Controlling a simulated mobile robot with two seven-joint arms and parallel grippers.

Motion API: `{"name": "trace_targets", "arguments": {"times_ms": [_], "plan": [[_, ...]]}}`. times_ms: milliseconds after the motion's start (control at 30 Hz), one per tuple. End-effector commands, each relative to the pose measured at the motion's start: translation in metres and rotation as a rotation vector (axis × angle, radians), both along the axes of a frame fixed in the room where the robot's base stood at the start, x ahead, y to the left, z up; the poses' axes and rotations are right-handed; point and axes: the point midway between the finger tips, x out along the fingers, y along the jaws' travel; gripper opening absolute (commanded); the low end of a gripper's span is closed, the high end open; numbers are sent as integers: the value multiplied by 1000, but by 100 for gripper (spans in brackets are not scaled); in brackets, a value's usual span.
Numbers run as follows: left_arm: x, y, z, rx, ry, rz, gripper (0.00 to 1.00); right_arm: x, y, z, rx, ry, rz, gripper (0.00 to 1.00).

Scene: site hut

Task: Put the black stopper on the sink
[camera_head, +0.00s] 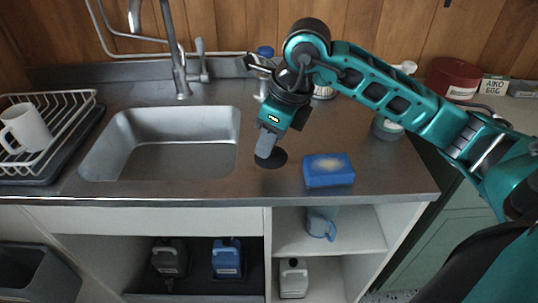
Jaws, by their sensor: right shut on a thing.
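The black stopper (277,160) is a flat dark disc at the steel counter, to the right of the sink basin. My right gripper (264,153) reaches down from above and is shut on the stopper, its fingers covering the disc's left part. I cannot tell whether the disc touches the counter or is just above it. The sink (165,150) is an empty rectangular steel basin left of the gripper. My left gripper is not in view.
A blue sponge (329,171) lies right of the stopper. The faucet (178,65) rises behind the basin. A dish rack (72,108) with a white mug (25,127) stands at the left. Bottles and a jar stand behind my right arm. The counter strip between basin and stopper is clear.

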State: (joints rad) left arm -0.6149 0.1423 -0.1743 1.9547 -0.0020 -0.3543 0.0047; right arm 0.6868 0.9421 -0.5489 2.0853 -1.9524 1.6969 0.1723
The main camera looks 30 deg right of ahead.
Motion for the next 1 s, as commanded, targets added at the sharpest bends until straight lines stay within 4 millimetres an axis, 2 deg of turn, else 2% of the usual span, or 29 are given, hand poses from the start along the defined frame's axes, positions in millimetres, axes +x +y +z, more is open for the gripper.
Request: {"name": "trace_targets", "arguments": {"times_ms": [100,233,533,667,700,933,1000], "plan": [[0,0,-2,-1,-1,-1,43,-1,0,-21,0,7,-1,0],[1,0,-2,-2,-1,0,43,-1,0,-37,0,4,1,0],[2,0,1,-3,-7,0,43,0,0,-39,0,1,0,0],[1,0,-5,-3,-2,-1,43,0,0,-44,0,1,0,0],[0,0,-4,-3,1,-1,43,0,0,-43,0,1,0,28],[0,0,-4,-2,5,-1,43,0,0,-43,0,2,0,50],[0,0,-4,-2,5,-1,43,0,0,-43,0,2,0,53]]}}
